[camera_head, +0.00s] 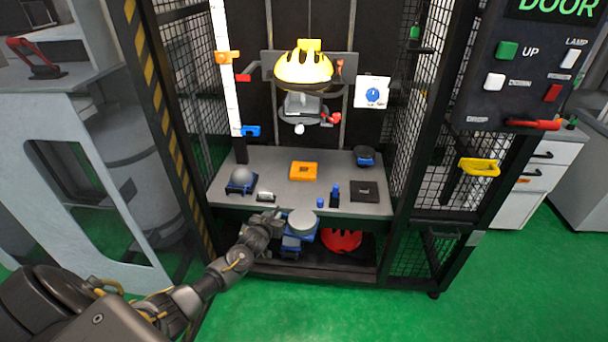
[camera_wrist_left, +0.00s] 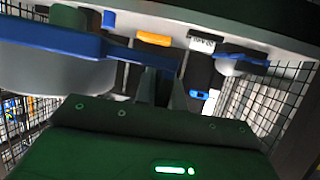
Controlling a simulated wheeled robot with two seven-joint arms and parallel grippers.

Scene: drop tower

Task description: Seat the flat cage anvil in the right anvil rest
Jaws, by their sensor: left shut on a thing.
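The flat cage anvil, a pale grey disc with blue handle parts (camera_head: 302,221), is at the front edge of the tower's table. My left gripper (camera_head: 275,224) is shut on its blue handle at the left side. In the left wrist view the anvil's grey body (camera_wrist_left: 50,76) is at the left, with its blue bar running to my fingers (camera_wrist_left: 165,88). A dark square plate at the table's front right (camera_head: 364,191) looks like the right anvil rest; nothing stands on it. My right gripper is not in view.
A domed anvil (camera_head: 241,178) sits at the table's left. An orange block (camera_head: 303,171), a small blue-topped post (camera_head: 335,194) and a dark blue-trimmed piece (camera_head: 364,156) stand on the table. A yellow helmet (camera_head: 303,70) hangs above. Mesh walls flank the opening.

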